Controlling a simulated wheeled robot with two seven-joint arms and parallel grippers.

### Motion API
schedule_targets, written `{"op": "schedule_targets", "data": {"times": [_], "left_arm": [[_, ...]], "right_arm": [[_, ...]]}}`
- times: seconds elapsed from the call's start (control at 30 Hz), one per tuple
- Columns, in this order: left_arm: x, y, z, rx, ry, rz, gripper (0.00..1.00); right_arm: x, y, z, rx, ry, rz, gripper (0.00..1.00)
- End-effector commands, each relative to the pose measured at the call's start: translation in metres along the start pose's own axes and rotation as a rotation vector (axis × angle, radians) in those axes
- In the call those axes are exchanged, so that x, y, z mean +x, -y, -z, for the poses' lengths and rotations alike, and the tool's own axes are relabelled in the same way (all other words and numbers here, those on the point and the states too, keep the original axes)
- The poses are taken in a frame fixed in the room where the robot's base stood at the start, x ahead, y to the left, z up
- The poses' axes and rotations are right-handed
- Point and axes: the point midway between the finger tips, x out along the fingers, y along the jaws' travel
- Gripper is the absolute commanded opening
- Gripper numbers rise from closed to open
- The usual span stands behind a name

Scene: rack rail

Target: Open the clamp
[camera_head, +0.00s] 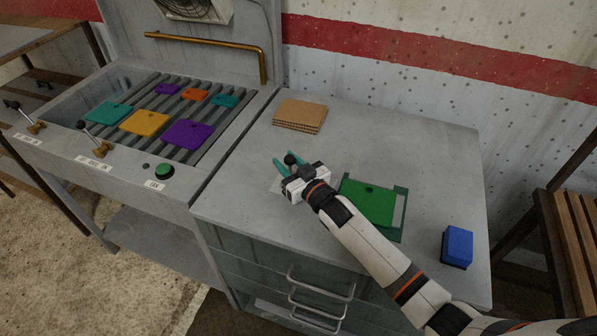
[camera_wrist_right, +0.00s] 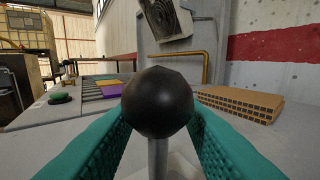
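A lever with a black ball knob (camera_wrist_right: 158,102) on a grey metal rod (camera_wrist_right: 157,158) stands on the grey table; I take it for the clamp's handle. In the head view the knob (camera_head: 290,158) shows between the teal fingers of my right gripper (camera_head: 290,163). In the right wrist view the fingers (camera_wrist_right: 160,125) are spread on both sides of the knob and rod; I see no clear grip on it. The foot of the lever is mostly hidden by the gripper. A green plate (camera_head: 368,203) lies in a dark green holder just right of my gripper. My left gripper is out of view.
A cardboard stack (camera_head: 299,116) lies behind my gripper; a blue block (camera_head: 457,246) is at the table's right. A slatted machine bed (camera_head: 215,112) with coloured plates, small levers and a green button (camera_head: 164,171) adjoins at left. The table's back right is clear.

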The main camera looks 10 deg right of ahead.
Motion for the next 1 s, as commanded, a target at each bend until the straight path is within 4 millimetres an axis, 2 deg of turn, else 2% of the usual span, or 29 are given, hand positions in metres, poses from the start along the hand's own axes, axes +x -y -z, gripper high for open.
{"op": "schedule_targets", "data": {"times": [0.3, 0.5, 0.7, 1.0], "left_arm": [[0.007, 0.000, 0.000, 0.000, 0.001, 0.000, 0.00], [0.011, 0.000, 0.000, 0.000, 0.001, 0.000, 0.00], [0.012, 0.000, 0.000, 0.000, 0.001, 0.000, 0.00], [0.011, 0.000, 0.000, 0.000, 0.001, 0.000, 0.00]], "right_arm": [[-0.065, 0.000, 0.003, -0.001, -0.003, -0.001, 0.34], [-0.099, 0.000, 0.001, -0.001, 0.001, 0.000, 0.34], [-0.113, 0.000, -0.001, -0.002, 0.003, -0.001, 0.34], [-0.113, 0.000, -0.002, -0.002, 0.003, 0.000, 0.34]]}}
